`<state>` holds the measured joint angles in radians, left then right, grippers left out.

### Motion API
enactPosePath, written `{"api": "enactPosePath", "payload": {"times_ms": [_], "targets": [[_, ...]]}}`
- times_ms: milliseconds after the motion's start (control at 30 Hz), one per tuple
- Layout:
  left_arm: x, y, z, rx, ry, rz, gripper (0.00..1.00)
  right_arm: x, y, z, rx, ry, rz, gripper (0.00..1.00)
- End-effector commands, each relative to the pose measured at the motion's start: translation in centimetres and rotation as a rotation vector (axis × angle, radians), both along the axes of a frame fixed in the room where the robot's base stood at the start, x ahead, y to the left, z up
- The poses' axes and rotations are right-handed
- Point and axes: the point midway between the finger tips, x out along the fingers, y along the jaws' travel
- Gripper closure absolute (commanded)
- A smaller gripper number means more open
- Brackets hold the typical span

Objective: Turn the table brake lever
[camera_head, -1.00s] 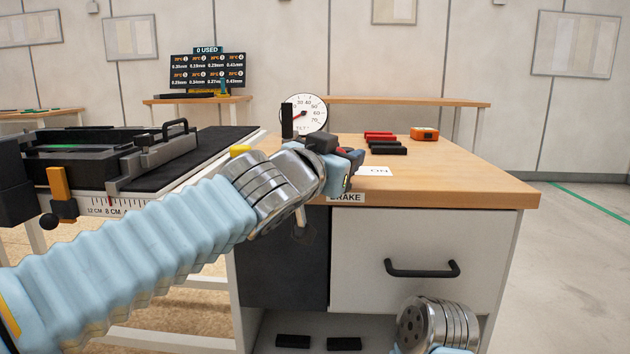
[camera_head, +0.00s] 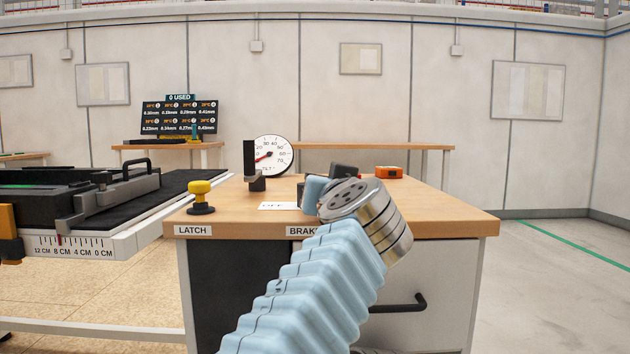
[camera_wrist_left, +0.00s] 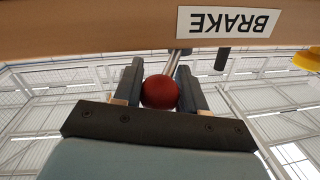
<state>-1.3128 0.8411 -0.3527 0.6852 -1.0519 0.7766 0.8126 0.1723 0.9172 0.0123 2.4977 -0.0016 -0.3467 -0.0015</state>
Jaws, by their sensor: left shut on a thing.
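The brake lever shows in the left wrist view as a red ball knob (camera_wrist_left: 161,92) on a silver rod (camera_wrist_left: 174,65). My left gripper (camera_wrist_left: 160,78) is shut on the red knob, one dark finger on each side. In the head view my left wrist and sleeve hide the fingers and the lever at the bench's front edge. The BRAKE label (camera_head: 301,231) is partly covered by my arm; in the wrist view it reads upside down (camera_wrist_left: 229,22). A white card (camera_head: 278,206), seemingly reading OFF, lies left of my wrist. My right gripper is out of view.
The wooden bench (camera_head: 445,209) carries a yellow latch knob (camera_head: 201,197), a black upright post (camera_head: 251,165), a round gauge (camera_head: 271,156) and an orange device (camera_head: 388,172). A ruled slide table (camera_head: 110,243) stands left. A drawer handle (camera_head: 403,305) sticks out below.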

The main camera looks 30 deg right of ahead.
Motion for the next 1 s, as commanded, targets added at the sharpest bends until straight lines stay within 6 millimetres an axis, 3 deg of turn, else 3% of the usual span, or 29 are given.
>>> {"api": "enactPosePath", "payload": {"times_ms": [33,267,833,867,1000], "targets": [[-0.6,-1.2,0.5,-0.003,-0.007,-0.002,1.00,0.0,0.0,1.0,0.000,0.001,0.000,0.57],[-0.4,-1.7,0.3,-0.003,-0.006,0.085,1.00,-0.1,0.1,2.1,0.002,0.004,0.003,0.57],[-0.2,-1.7,0.1,-0.002,-0.005,0.123,1.00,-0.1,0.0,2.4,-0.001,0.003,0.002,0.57],[-0.2,-1.7,0.1,-0.002,-0.005,0.123,0.57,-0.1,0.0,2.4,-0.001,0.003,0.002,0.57],[-0.1,-1.6,0.1,-0.001,-0.004,0.125,0.38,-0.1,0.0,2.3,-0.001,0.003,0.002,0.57]]}}
